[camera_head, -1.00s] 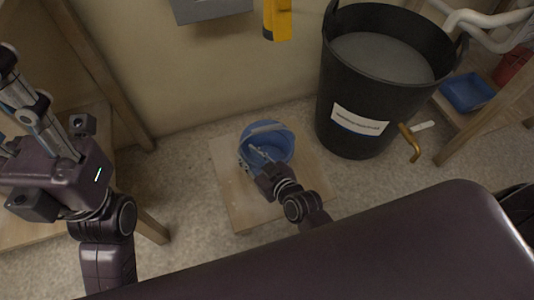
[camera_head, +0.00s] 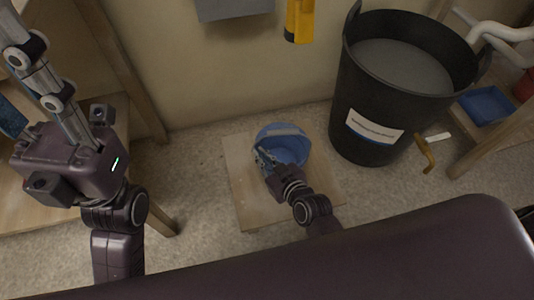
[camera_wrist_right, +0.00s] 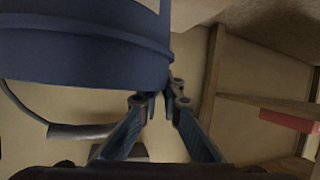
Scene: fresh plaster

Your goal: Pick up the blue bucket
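My right gripper (camera_head: 263,160) is at the bucket's left near side. In the wrist view its fingertips (camera_wrist_right: 161,106) look apart, close to the bucket's edge; I see nothing held between them. My left gripper (camera_head: 45,75) is raised at the far left; its opening is unclear.
The wooden board (camera_head: 250,208) lies on the floor. A large black tub (camera_head: 361,145) of grey material stands right of it, with a yellow-handled tool (camera_head: 426,153) beside it. A blue tray (camera_head: 487,104) is on a shelf at right. The wall is close behind the bucket.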

